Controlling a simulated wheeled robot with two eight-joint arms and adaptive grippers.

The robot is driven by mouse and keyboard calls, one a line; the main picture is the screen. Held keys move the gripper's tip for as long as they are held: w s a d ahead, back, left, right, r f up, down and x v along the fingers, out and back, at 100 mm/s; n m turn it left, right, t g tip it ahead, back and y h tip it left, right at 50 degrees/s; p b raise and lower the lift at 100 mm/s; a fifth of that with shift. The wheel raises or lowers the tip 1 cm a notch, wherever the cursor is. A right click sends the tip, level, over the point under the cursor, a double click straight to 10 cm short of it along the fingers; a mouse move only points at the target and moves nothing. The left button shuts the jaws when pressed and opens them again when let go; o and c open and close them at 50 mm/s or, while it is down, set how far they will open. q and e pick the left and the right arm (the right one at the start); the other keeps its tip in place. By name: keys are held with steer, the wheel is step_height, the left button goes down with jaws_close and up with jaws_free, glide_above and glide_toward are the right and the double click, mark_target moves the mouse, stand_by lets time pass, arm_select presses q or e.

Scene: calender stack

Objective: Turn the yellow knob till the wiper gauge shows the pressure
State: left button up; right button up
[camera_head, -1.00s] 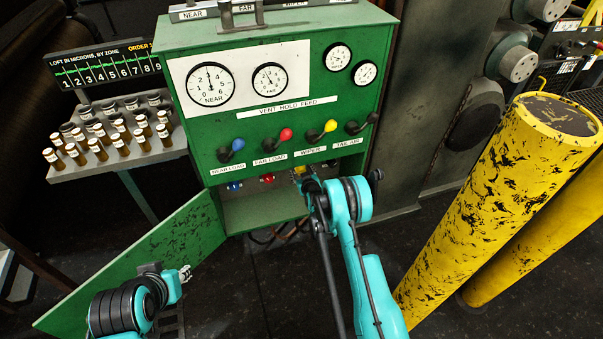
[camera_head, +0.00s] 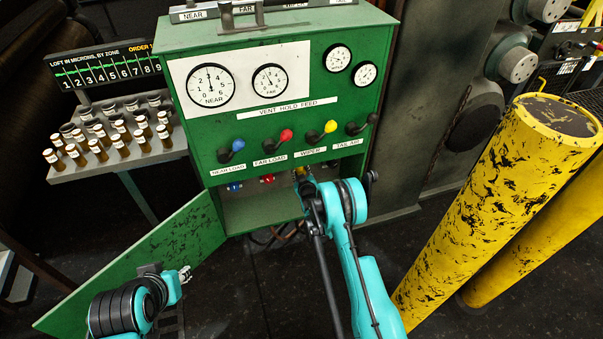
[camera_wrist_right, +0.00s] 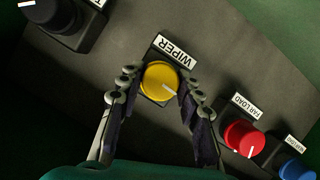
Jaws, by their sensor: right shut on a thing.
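The yellow knob (camera_wrist_right: 160,80), with a white pointer mark, sits by the WIPER label in the right wrist view. It is mostly hidden in the head view. My right gripper (camera_wrist_right: 158,85) is shut on it, one finger at each side; in the head view the gripper (camera_head: 306,179) is at the cabinet's lower opening. The small upper gauge (camera_head: 338,57) seems to be the wiper gauge, but its label and reading are too small to be sure. My left gripper (camera_head: 185,273) is at the lower left by the open door, away from the knobs; its jaws are unclear.
The red knob (camera_wrist_right: 244,138) and blue knob (camera_wrist_right: 296,170) are beside the yellow one, with a black knob (camera_wrist_right: 52,12) on the other side. Coloured-tip levers (camera_head: 331,126) are above. The green door (camera_head: 165,248) hangs open at left. Yellow posts (camera_head: 505,190) stand at right.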

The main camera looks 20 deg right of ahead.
steer(key=n+h, duration=0.1)
steer(key=n, duration=0.1)
steer(key=shift+a+n+t+h, duration=0.1)
steer(key=shift+n+t+h, duration=0.6)
steer(key=shift+n+h, duration=0.4)
steer(key=shift+n, duration=0.5)
steer(key=o, duration=1.2)
steer(key=shift+c, duration=0.2)
